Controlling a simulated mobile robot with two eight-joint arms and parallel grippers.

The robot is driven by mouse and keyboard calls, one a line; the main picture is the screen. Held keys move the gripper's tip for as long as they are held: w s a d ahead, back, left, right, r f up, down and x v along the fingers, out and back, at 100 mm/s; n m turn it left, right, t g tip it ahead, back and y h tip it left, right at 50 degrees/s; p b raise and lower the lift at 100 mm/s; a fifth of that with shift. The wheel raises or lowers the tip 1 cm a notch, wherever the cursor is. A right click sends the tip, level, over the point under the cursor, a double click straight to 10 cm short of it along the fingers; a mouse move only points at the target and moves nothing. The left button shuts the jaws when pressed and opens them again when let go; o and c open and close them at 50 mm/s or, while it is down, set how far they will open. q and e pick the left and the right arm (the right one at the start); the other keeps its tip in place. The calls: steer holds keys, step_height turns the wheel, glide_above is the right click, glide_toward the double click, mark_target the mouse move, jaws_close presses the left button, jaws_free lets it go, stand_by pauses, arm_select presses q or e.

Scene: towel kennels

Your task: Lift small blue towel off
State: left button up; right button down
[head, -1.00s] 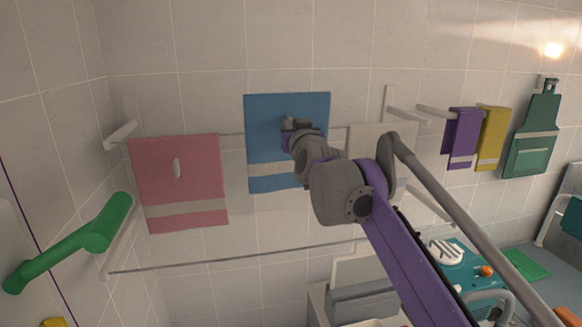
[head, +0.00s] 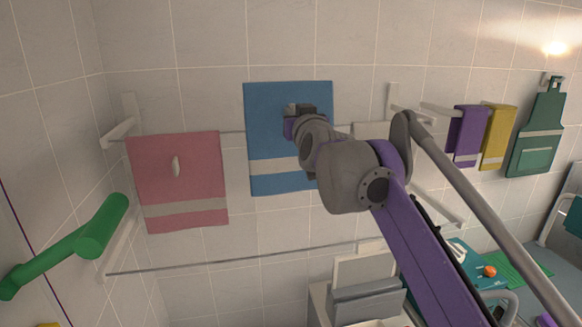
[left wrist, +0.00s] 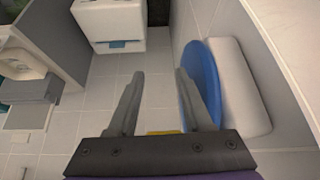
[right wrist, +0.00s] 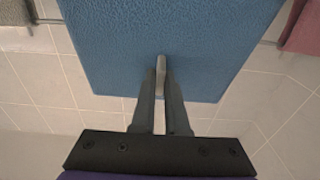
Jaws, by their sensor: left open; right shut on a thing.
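The blue towel (head: 265,125) with a pale stripe hangs in front of the tiled wall in the head view. Its top edge stands well above the upper rail. My right gripper (head: 298,108) is at its upper middle. In the right wrist view, the right gripper's fingers (right wrist: 161,78) are shut on the towel, whose blue cloth (right wrist: 180,30) fills the upper middle. I cannot tell whether the cloth still touches the rail; that part is hidden. In the left wrist view, my left gripper (left wrist: 159,76) is open and empty, away from the towel.
A pink towel (head: 180,180) hangs on the rail to the left. Purple (head: 468,135) and yellow (head: 497,135) towels and a green apron (head: 538,130) hang at right. A lower rail (head: 240,261) runs beneath. A blue round object (left wrist: 203,80) is beside the left gripper.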

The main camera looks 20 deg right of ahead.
arm_select(q)
steer(key=shift+s+f+b, duration=0.65)
steer(key=shift+s+f, duration=0.15)
steer(key=shift+f, duration=0.3)
arm_select(e)
steer(key=s, duration=1)
steer(key=shift+s+a, duration=0.35)
steer(key=shift+a, duration=0.05)
